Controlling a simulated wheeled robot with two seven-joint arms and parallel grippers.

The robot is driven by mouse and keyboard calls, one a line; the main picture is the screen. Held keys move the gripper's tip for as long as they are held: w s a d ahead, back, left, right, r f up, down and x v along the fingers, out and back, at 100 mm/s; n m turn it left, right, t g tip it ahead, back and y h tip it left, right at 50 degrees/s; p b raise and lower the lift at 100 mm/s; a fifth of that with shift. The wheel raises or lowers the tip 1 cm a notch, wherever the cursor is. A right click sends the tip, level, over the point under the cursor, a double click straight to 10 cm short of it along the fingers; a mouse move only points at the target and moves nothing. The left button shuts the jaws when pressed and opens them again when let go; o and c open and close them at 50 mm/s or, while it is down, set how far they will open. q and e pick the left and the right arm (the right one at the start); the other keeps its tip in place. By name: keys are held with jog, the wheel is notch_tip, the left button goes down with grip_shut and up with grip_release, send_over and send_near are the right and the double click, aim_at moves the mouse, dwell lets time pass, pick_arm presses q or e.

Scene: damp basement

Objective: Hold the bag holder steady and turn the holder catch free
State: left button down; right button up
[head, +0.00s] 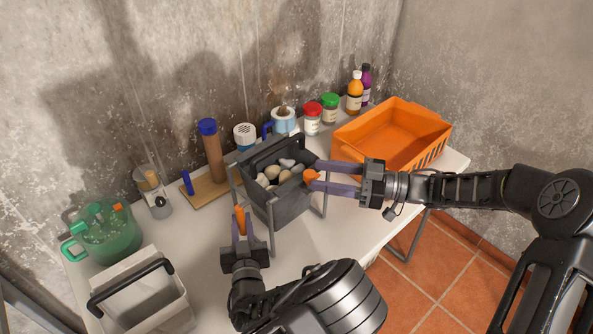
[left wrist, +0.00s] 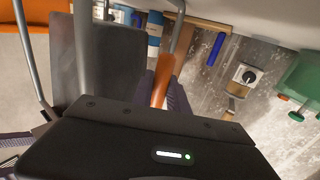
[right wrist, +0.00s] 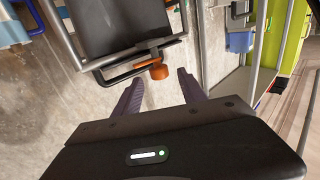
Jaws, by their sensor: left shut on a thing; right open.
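The bag holder is a grey metal frame (head: 325,200) standing on the table, with a dark grey bin (head: 280,208) of pale stones hanging in it. My left gripper (head: 240,222) is shut on the holder's orange grip (left wrist: 162,82) at its near left side. The orange holder catch (head: 311,175) is on the holder's right side; it also shows in the right wrist view (right wrist: 159,71). My right gripper (head: 317,177) is open, its fingers reaching in from the right on either side of the catch. The catch sits about at the fingertips; I cannot tell whether they touch it.
An orange crate (head: 426,157) stands right of the holder. Jars (head: 312,121) and bottles (head: 355,95) line the wall. A brown cylinder (head: 212,155) stands on a board at back left. A green jug (head: 108,240) and a pale caddy (head: 155,304) stand at the left.

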aim_at(297, 182)
jog(key=x, duration=0.6)
jog(key=shift+a, duration=0.35)
jog(key=shift+c, duration=0.2)
grip_shut()
